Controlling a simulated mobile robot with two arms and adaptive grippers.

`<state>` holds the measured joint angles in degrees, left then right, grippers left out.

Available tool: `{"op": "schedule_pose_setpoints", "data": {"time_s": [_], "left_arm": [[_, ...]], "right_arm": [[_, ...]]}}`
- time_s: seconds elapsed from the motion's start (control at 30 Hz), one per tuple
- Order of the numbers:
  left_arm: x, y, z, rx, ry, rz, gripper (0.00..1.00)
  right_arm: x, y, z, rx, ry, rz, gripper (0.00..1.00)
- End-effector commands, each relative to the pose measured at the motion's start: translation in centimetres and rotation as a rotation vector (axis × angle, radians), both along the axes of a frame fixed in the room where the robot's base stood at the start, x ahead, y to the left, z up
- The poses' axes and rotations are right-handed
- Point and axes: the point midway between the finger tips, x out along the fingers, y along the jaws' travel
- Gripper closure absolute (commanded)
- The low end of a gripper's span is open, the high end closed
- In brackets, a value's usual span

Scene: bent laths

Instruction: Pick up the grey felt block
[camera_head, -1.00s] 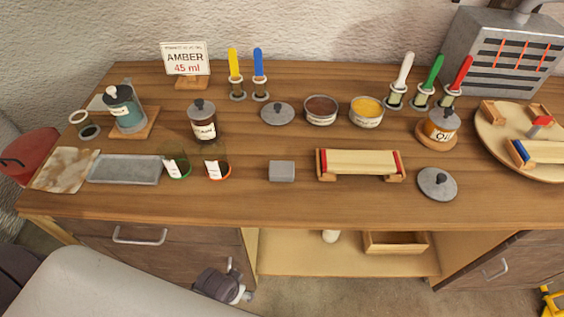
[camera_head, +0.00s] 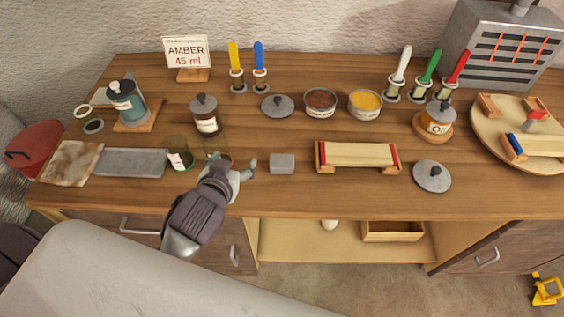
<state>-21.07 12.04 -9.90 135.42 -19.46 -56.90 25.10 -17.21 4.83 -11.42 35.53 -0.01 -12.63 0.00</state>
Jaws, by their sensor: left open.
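The grey felt block (camera_head: 282,164) lies on the workbench top near its front edge, left of the lath on its wooden stand. My left gripper (camera_head: 233,163) is over the bench's front part, just left of the block. It is open, and its fingers are apart from the block. It partly hides the small glass with the orange base. My right gripper is out of view.
The lath stand (camera_head: 357,157) with red ends is right of the block, with a grey lid (camera_head: 432,175) beyond. A grey tray (camera_head: 131,162) and the green-based glass (camera_head: 181,161) are to the left. Bare wood lies behind and in front of the block.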

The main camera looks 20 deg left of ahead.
Motion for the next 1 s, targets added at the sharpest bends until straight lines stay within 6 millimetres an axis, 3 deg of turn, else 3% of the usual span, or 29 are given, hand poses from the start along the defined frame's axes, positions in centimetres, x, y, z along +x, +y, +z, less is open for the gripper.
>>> {"op": "schedule_pose_setpoints", "data": {"time_s": [0.13, 0.23, 0.33, 0.43, 0.5, 0.57, 0.67, 0.8, 0.9, 1.0], "left_arm": [[5.5, -1.0, 8.0, -0.018, -0.39, -0.052, 0.23], [8.0, -3.9, 15.2, -0.046, -0.702, -0.207, 0.23], [8.2, -8.9, 20.9, -0.071, -0.946, -0.488, 0.23], [6.8, -14.3, 23.1, -0.07, -1.037, -0.843, 0.23], [5.6, -17.4, 22.4, -0.045, -0.993, -1.103, 0.23], [4.9, -19.2, 20.5, -0.007, -0.881, -1.306, 0.23], [4.6, -19.5, 15.8, 0.085, -0.566, -1.557, 0.23], [5.7, -14.8, 9.7, 0.221, -0.025, -1.634, 0.23], [6.5, -10.2, 7.4, 0.288, 0.293, -1.548, 0.23], [7.0, -6.4, 6.6, 0.326, 0.502, -1.44, 0.23]], "right_arm": [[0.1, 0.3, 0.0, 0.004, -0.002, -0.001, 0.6], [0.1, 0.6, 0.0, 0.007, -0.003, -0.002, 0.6], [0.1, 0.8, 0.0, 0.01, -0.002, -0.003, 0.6], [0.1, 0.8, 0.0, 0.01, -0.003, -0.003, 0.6], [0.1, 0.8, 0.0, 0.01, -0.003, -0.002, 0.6], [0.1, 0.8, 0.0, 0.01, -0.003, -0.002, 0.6], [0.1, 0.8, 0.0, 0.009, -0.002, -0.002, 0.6], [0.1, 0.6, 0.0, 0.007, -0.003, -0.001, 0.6], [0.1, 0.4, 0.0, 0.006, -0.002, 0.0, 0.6], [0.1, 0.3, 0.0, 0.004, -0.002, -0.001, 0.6]]}}
